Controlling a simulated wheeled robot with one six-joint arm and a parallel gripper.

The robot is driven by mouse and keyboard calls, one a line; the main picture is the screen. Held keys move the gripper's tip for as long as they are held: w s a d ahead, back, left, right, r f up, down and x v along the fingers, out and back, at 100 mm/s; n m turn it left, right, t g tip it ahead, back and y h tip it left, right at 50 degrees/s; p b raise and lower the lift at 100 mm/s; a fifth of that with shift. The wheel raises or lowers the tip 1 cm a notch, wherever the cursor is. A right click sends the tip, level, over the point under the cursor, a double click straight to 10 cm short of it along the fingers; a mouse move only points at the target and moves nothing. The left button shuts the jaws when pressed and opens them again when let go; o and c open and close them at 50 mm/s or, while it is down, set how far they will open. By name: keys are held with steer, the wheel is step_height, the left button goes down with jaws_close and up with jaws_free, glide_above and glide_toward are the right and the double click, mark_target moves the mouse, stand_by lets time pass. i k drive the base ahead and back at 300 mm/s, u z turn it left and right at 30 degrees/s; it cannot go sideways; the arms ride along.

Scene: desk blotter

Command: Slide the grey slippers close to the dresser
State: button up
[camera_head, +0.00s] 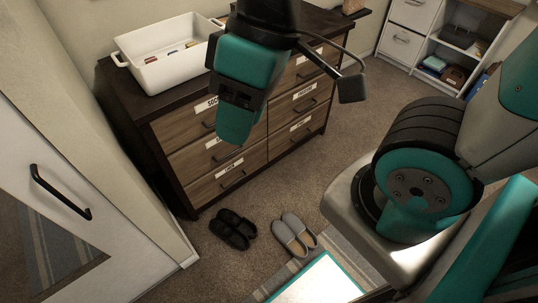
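The grey slippers (294,235) lie side by side on the brown carpet in front of the dresser (196,161), with a strip of bare carpet between. The dresser has wood-grain drawers with dark handles and white labels. My gripper (237,125) hangs above in front of the dresser, at the upper middle of the view, well away from the slippers. It hides part of the drawer fronts and top. Its teal and black parts overlap, so I cannot tell whether its fingers are open or shut. I see nothing held in it.
Black slippers (233,229) lie just left of the grey pair. A white bin (165,66) stands on the dresser top. A white wardrobe door (70,225) closes off the left. A striped rug (352,256) lies to the lower right, near my base. Carpet right of the dresser is clear.

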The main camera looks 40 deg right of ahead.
mark_target(291, 233)
steer(key=u, duration=0.05)
steer(key=k, duration=0.5)
steer(key=u, duration=0.6)
steer(key=k, duration=0.5)
steer(key=z, duration=0.85)
steer(key=i, duration=0.7)
steer(key=z, duration=0.35)
